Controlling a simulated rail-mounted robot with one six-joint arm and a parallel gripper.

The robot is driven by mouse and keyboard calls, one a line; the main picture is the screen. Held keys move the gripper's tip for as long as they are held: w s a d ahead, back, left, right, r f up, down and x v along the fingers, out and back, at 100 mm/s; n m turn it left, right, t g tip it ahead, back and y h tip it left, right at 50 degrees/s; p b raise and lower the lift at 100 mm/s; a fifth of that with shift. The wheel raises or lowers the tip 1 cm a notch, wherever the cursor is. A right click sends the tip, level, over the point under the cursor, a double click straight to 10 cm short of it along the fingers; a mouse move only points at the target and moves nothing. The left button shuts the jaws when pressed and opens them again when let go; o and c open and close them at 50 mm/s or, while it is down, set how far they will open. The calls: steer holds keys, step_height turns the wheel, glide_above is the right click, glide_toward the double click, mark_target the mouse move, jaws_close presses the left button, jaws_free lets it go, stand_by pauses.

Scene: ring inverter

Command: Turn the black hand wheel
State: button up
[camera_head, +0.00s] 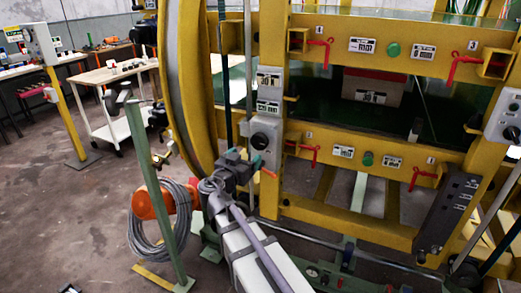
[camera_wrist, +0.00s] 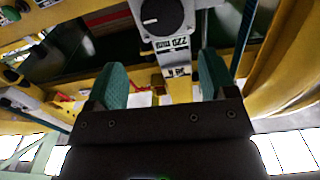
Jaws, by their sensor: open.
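A round black knob with a light pointer line, the likely black hand wheel, shows at the top of the wrist view (camera_wrist: 165,15). It sits on a grey box on the yellow frame, and shows in the head view (camera_head: 260,140). My gripper (camera_wrist: 163,75) has two green fingers standing apart with nothing between them. In the head view my gripper (camera_head: 256,162) is just below and left of the knob, close to the grey box. Contact with the knob is not visible. A label plate lies beside the knob in the wrist view.
The yellow frame (camera_head: 340,217) has several red handles, such as one (camera_head: 320,52) at the upper left, and green buttons. A large yellow ring (camera_head: 172,80) stands left of my gripper. An orange reel with grey cable (camera_head: 150,200) is at lower left. Open floor lies farther left.

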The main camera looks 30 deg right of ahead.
mark_target(258, 142)
steer(key=shift+o, duration=1.2)
steer(key=shift+w+a+m, duration=0.1)
steer(key=shift+w+m, duration=0.2)
steer(key=shift+m, duration=0.1)
steer(key=x, duration=1)
steer(key=shift+w+d, duration=0.15)
steer(key=shift+d, duration=0.25)
steer(key=shift+c, duration=0.2)
steer(key=c, duration=0.9)
